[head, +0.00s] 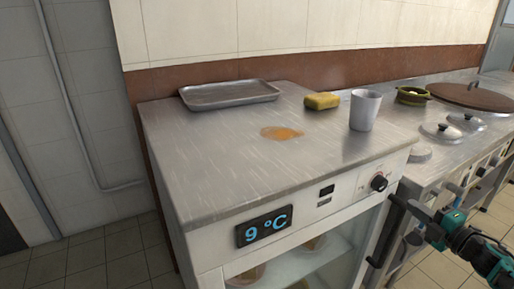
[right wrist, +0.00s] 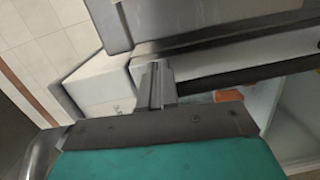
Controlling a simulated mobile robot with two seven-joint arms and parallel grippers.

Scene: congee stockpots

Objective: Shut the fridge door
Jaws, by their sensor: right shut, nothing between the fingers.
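The fridge (head: 215,257) is a white under-counter unit with a steel top and a display reading 9 °C. Its lit interior shows a shelf (head: 322,262) with containers, partly cut off by the bottom edge. A dark bar, seemingly the door handle (head: 381,246), stands at the front's right side; I cannot tell how far the door is open. My right gripper (head: 412,224) is shut and empty, close to the bar's right. In the right wrist view its fingers (right wrist: 158,84) are near a dark bar (right wrist: 245,76) and white panels; contact is unclear. My left gripper is out of view.
A cooking counter with lids (head: 441,131) adjoins at right. Tiled floor (head: 106,259) is clear at left.

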